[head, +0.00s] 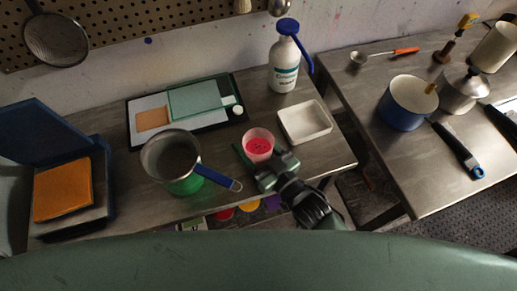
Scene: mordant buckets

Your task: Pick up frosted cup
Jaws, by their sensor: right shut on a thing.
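The frosted cup (259,154) is a small pale, translucent cup with bright pink-red contents. It stands upright near the front of the left table, in the middle of the head view. My right gripper (258,163) reaches in from the lower right and is shut on the cup, with a green finger showing at its left side. The gripper body hides part of the cup's lower right side. I cannot tell whether the cup is lifted off the table. My left gripper is not in view.
A green pot with a blue handle (216,177) stands close left of the cup. A white tray (305,121) lies close to its right. Behind are a dark board (213,128) with sheets and a white bottle (284,68). A gap separates the right table (440,190).

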